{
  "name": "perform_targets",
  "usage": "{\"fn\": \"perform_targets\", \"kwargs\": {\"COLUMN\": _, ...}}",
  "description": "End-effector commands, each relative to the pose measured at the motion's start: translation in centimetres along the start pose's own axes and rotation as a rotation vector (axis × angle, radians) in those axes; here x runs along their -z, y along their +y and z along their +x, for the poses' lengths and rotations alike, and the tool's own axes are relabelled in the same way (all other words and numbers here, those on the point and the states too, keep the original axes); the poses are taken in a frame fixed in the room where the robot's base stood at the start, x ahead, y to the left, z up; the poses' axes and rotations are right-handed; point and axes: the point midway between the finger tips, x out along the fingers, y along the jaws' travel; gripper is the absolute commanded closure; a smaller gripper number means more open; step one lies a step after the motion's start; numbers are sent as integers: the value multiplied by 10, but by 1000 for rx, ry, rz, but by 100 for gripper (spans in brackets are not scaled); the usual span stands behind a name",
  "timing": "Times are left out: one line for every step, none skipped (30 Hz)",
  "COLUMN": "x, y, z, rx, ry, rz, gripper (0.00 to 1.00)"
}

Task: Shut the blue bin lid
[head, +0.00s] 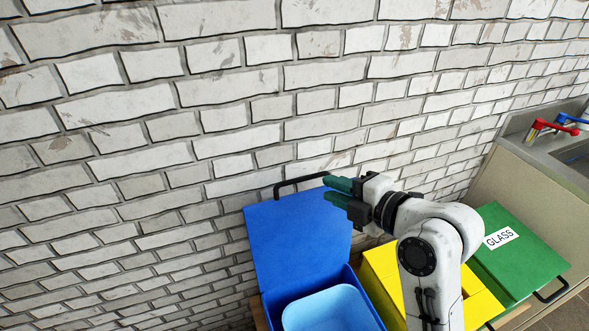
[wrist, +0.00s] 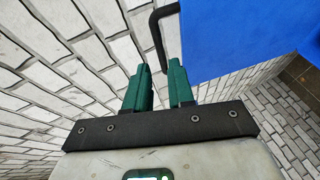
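The blue bin (head: 368,296) stands against the brick wall, with its blue lid (head: 290,238) raised and leaning back near the wall. The lid also fills the upper right of the wrist view (wrist: 245,35). A black bar handle (head: 300,180) runs along the lid's top edge; it also shows in the wrist view (wrist: 156,35). My gripper (head: 326,189) is at the right end of this handle, its green fingers pointing left. In the wrist view the fingers (wrist: 159,68) are apart, with the handle's end seen in line with the gap. Contact is unclear.
A light blue liner (head: 325,310) shows inside the bin. A yellow bin (head: 387,265) stands to the right, partly behind my arm. A green lid marked GLASS (head: 525,255) is further right. A counter with red and blue taps (head: 540,125) is at the far right.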

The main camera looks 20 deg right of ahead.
Motion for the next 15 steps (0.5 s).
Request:
{"fn": "perform_targets", "kwargs": {"x": 0, "y": 1, "z": 3, "rx": -1, "ry": 2, "rz": -4, "gripper": 77}}
{"fn": "perform_targets", "kwargs": {"x": 0, "y": 1, "z": 6, "rx": -1, "ry": 2, "rz": -5, "gripper": 77}}
{"fn": "perform_targets", "kwargs": {"x": 0, "y": 1, "z": 10, "rx": 1, "ry": 2, "rz": -4, "gripper": 77}}
{"fn": "perform_targets", "kwargs": {"x": 1, "y": 1, "z": 14, "rx": 1, "ry": 3, "rz": -3, "gripper": 77}}
{"fn": "perform_targets", "kwargs": {"x": 1, "y": 1, "z": 19, "rx": 0, "ry": 3, "rz": -3, "gripper": 77}}
{"fn": "perform_targets", "kwargs": {"x": 1, "y": 1, "z": 26, "rx": 2, "ry": 4, "rz": -3, "gripper": 77}}
{"fn": "perform_targets", "kwargs": {"x": 1, "y": 1, "z": 31, "rx": 2, "ry": 3, "rz": -3, "gripper": 77}}
{"fn": "perform_targets", "kwargs": {"x": 1, "y": 1, "z": 37, "rx": 3, "ry": 3, "rz": -2, "gripper": 77}}
{"fn": "perform_targets", "kwargs": {"x": 1, "y": 1, "z": 44, "rx": 3, "ry": 3, "rz": -2, "gripper": 77}}
{"fn": "perform_targets", "kwargs": {"x": 1, "y": 1, "z": 50, "rx": 2, "ry": 3, "rz": -2, "gripper": 77}}
{"fn": "perform_targets", "kwargs": {"x": 1, "y": 1, "z": 56, "rx": 4, "ry": 3, "rz": -2, "gripper": 77}}
{"fn": "perform_targets", "kwargs": {"x": 1, "y": 1, "z": 63, "rx": 3, "ry": 2, "rz": -1, "gripper": 77}}
{"fn": "perform_targets", "kwargs": {"x": 1, "y": 1, "z": 68, "rx": 3, "ry": 2, "rz": -1, "gripper": 77}}
{"fn": "perform_targets", "kwargs": {"x": 0, "y": 1, "z": 73, "rx": 3, "ry": 2, "rz": -1, "gripper": 77}}
{"fn": "perform_targets", "kwargs": {"x": 1, "y": 1, "z": 79, "rx": 3, "ry": 2, "rz": -2, "gripper": 77}}
